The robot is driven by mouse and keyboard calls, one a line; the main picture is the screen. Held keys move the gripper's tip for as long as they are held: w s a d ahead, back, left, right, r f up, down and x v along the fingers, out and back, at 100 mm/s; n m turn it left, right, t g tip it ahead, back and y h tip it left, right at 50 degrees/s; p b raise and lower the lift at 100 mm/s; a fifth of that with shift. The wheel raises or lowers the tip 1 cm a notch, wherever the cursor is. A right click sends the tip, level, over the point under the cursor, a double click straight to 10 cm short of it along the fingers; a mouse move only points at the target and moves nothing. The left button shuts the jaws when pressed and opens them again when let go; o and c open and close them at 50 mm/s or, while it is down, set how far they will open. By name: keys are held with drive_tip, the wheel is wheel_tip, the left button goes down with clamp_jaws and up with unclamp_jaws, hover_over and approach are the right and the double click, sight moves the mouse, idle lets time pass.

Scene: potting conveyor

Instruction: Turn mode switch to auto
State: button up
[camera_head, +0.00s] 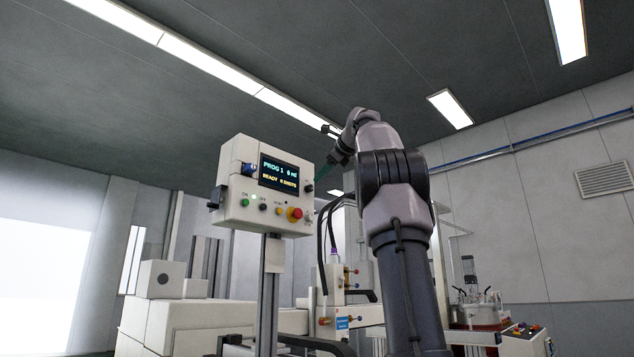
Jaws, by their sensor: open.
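A white control box (236,180) on a post carries a lit display (279,172) reading "PROG 1" and "READY". Below the display are a green button (244,202), a black button (263,208), a yellow button (279,211) and a red knob (295,214). A small dark knob (308,188) sits right of the display, and a small pale switch (308,218) sits at the lower right. I cannot tell which is the mode switch or read its position. My gripper (322,173) is open by the box's right edge, partly hidden by my arm; contact is unclear.
White machinery (185,322) with hoses stands behind and below the box. A block with a dark round spot (161,279) sits at left. A second station (478,307) stands at lower right. The space above the box is clear.

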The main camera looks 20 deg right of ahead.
drive_tip(key=shift+v, duration=1.55)
